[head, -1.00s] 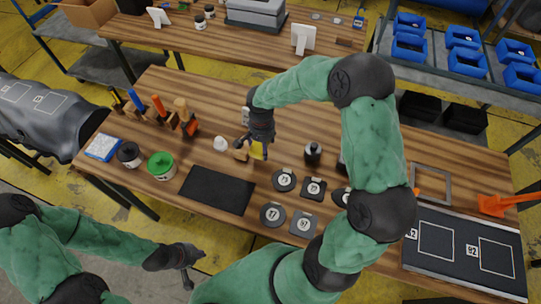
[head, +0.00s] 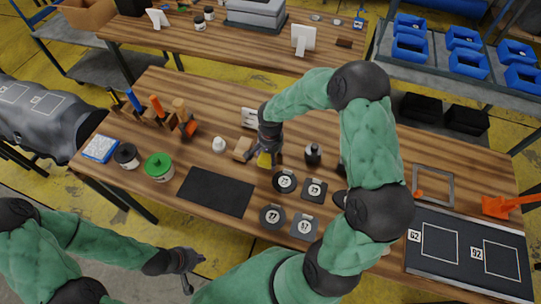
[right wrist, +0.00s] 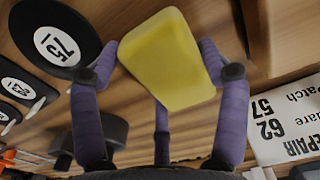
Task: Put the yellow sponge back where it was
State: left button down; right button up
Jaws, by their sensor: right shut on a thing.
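The yellow sponge (head: 265,160) is in my right gripper (head: 267,152), over the middle of the workbench (head: 225,100). In the right wrist view the sponge (right wrist: 168,60) is a tilted yellow block, held between the purple fingers of the right gripper (right wrist: 165,75). Whether the sponge touches the bench cannot be told. A small wooden block (head: 243,149) stands just left of the gripper. My left gripper (head: 186,270) hangs off the front of the bench, away from the objects; its finger opening is too small to read.
Numbered patches (head: 285,181) lie in front of the sponge. A dark bottle (head: 313,154) stands to its right and a white printed card (head: 249,118) behind. Bare wood lies at the back left.

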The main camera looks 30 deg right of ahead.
jog(key=o, duration=1.2)
jog(key=shift+f, duration=0.15)
jog(key=shift+r, duration=0.45)
notch_tip(320, 180, up, 11)
jog(key=p, duration=0.3)
jog(key=shift+r, duration=0.2)
